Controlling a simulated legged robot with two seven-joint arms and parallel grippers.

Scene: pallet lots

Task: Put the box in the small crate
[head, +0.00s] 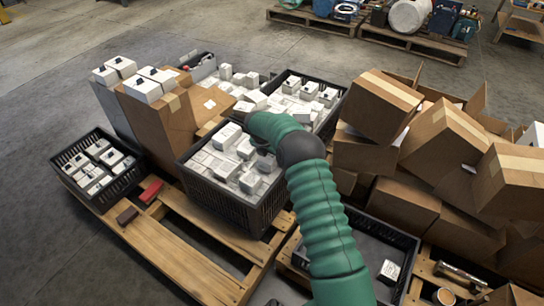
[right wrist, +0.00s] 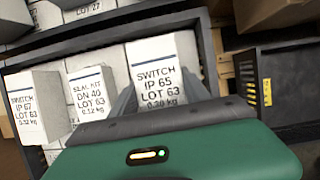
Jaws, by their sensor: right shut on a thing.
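My right gripper (right wrist: 166,98) is shut on a white box (right wrist: 157,62) labelled SWITCH IP 65 LOT 63, its fingers on either side of it. In the head view my green arm reaches over the large black crates of white boxes, and the jaws are mostly hidden. A smaller black crate (head: 66,157) with several white boxes stands at the left. Another low black crate (head: 345,212) at the lower right holds one white box (head: 389,271) and is otherwise mostly bare; my arm partly covers it. I cannot tell which is the small crate. My left gripper is not in view.
The near large crate (head: 225,199) and a far one (head: 334,104) are full of white boxes. Cardboard cartons (head: 440,140) are piled at the right. A tall carton (head: 160,125) stands left of the crates. A red item (head: 151,191) lies on the pallet (head: 165,245).

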